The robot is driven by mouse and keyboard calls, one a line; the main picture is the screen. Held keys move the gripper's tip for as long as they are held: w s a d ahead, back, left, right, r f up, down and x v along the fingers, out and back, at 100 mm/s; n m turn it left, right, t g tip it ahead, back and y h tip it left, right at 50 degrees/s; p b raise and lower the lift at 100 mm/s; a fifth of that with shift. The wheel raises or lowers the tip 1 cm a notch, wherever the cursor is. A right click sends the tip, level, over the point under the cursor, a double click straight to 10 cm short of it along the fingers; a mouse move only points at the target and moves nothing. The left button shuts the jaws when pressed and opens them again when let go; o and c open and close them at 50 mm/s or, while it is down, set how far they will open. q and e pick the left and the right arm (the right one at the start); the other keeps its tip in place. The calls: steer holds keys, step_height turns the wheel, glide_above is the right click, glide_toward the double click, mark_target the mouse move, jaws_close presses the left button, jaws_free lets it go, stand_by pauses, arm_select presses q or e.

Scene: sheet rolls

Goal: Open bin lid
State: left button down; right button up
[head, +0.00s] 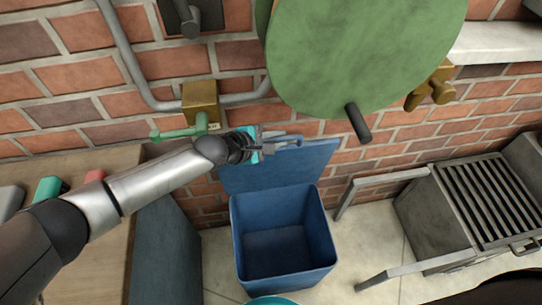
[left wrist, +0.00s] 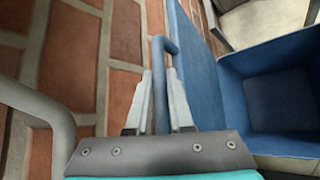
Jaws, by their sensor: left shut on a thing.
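The blue bin (head: 283,240) stands on the floor by the brick wall, and its inside shows empty. Its blue lid (head: 290,165) is raised, upright at the back edge against the wall side. My left gripper (head: 272,141) is at the top of the lid. In the left wrist view my left gripper (left wrist: 161,100) is shut on the lid's blue bar handle (left wrist: 165,60), which passes between the fingers. The lid (left wrist: 195,75) and the open bin (left wrist: 285,95) lie to the right there. My right gripper is not in view.
A large green disc (head: 365,50) with a dark handle (head: 358,122) hangs above the bin. A grey pipe (head: 122,45) and a brass box (head: 201,100) are on the wall. A grey slatted metal unit (head: 470,205) stands right. A wooden counter (head: 95,240) is left.

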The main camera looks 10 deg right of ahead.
arm_select(q)
steer(key=shift+w+r+b, duration=0.1)
steer(key=shift+w+b, duration=0.25)
steer(key=shift+w, duration=0.35)
steer(key=c, duration=0.8)
jaws_free()
